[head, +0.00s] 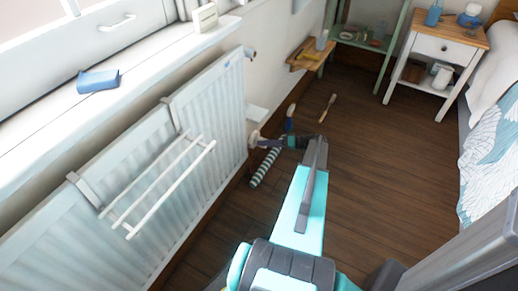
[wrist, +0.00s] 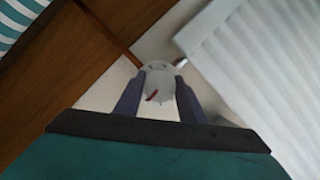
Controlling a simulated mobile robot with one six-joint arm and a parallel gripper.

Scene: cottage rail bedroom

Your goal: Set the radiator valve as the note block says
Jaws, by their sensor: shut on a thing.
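The radiator valve (wrist: 158,88) is a whitish knob with a red mark, low beside the end of the white radiator (head: 205,105). In the wrist view my gripper (wrist: 159,80) has one finger on each side of the knob and is shut on it. In the head view my gripper (head: 264,143) is at the radiator's lower right end, and the valve is mostly hidden there. A small pale block (head: 204,18), possibly the note block, stands on the window sill. Its writing is too small to read.
A white drying rack (head: 160,185) hangs on the radiator's front. A striped roll (head: 268,163) lies on the floor beside my gripper. A brush (head: 327,107) lies farther off. A wooden shelf (head: 308,54) is on the wall. Floor right of my arm is clear up to the bed (head: 495,135).

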